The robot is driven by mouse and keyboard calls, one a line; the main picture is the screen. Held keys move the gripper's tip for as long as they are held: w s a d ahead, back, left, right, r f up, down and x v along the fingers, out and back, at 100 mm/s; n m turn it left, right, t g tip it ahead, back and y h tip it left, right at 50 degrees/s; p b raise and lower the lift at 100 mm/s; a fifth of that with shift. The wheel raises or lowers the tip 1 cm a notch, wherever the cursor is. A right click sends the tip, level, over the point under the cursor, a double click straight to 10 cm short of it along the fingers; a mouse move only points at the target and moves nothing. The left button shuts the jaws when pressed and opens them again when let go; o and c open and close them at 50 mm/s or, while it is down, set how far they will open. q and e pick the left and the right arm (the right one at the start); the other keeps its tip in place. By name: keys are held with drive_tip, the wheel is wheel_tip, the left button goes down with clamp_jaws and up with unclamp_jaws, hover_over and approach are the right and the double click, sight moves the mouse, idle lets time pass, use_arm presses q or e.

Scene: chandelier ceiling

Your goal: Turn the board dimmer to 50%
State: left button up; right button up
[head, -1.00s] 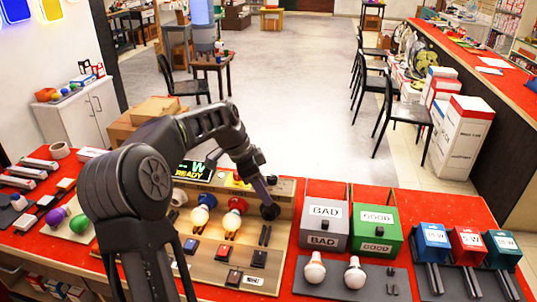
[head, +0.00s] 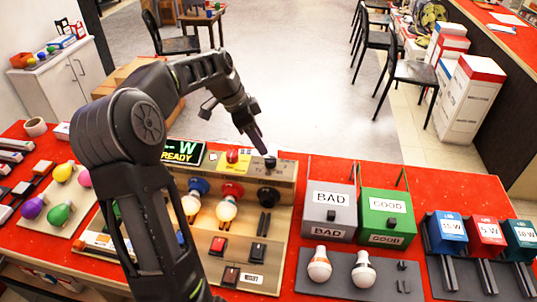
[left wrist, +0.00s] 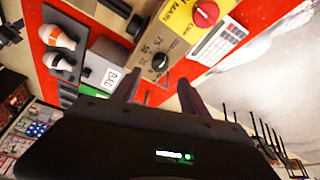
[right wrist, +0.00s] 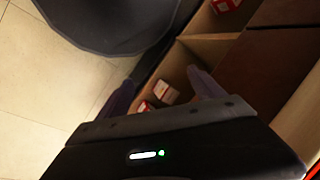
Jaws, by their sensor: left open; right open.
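The dimmer is a small black knob (head: 270,162) on the upper ledge of the wooden test board (head: 285,172), right of a red button (head: 232,156). In the left wrist view the knob (left wrist: 160,62) has a printed scale beside it, with 75 and 50 readable. Its exact setting is too small to tell. My left gripper (head: 262,149) is open just above and behind the knob. In the left wrist view, the knob appears ahead between its fingers, with no clear contact. My right gripper (right wrist: 160,80) is open and empty, low near shelving.
The board also carries bulbs (head: 227,208), switches (head: 218,245), a black socket (head: 268,196) and a lit READY display (head: 183,152). BAD (head: 333,198) and GOOD (head: 387,206) boxes stand to the right. The floor behind the table is clear near the board.

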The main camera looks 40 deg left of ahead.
sight(270, 158)
use_arm(q)
drive_tip(key=p+x, duration=0.1)
drive_tip(key=x, duration=0.6)
drive_tip(key=shift+f+p, duration=0.3)
drive_tip(key=shift+p, duration=0.05)
drive_tip(key=shift+c, duration=0.2)
clamp_jaws()
